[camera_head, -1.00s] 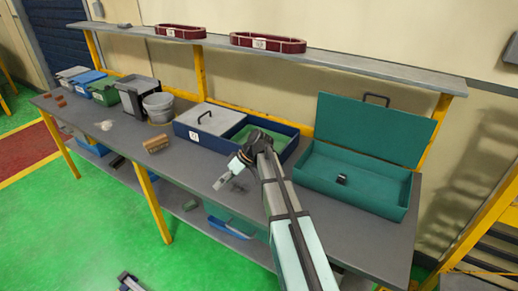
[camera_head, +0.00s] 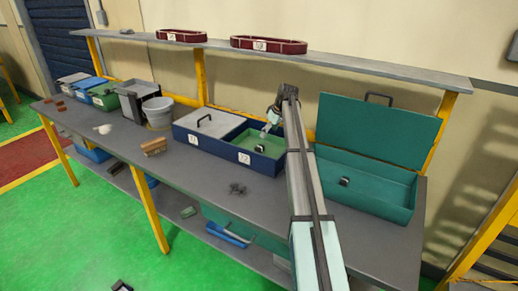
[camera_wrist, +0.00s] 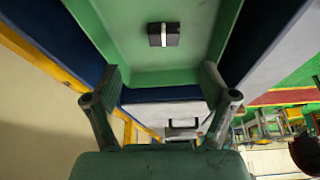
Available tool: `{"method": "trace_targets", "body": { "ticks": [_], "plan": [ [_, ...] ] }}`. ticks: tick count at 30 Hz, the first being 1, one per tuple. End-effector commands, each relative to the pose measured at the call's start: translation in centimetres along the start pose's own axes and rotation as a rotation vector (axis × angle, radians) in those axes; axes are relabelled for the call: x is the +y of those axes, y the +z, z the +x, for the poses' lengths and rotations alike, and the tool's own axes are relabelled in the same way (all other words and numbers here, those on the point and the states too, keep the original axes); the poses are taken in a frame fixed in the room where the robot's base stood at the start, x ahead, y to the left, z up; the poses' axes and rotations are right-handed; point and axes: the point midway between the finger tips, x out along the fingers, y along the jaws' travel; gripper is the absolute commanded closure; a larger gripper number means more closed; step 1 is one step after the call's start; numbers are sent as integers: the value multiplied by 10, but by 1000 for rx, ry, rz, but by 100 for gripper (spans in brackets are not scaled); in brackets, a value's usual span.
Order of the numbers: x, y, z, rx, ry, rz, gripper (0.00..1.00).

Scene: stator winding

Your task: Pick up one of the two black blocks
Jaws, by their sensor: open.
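One black block (camera_head: 259,148) lies in the open green-lined compartment of the blue box (camera_head: 262,164). In the wrist view this block (camera_wrist: 163,35) is dark with a white stripe and lies on the green floor near the top of the picture. The other black block (camera_head: 345,181) lies inside the open teal case (camera_head: 365,202). My gripper (camera_head: 267,129) is above the back of the green compartment. In the wrist view its two fingers (camera_wrist: 160,82) are spread apart with nothing between them. The block is ahead of the fingertips, not touching them.
The blue box's left compartment has a grey lid (camera_head: 208,124) with a handle. The teal case's raised lid (camera_head: 375,132) stands at the right. A dark cluster of small parts (camera_head: 237,188) lies on the bench. A shelf (camera_head: 330,62) with red stator rings runs above the back.

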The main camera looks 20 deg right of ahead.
Motion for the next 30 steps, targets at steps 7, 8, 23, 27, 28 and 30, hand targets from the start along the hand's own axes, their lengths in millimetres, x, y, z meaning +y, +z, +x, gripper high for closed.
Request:
{"method": "trace_targets", "body": {
  "ticks": [7, 8, 23, 27, 28, 30],
  "plan": [
    [-1, -2, 42, -1, -2, -1, 17],
    [-1, -2, 45, 0, -2, -1, 17],
    [-7, -6, 82, -1, -3, -1, 17],
    [-7, -6, 102, 0, -2, 0, 17],
    [-7, -6, 104, 0, -2, -1, 17],
    [-7, -6, 108, 0, -2, -1, 17]
  ]
}}
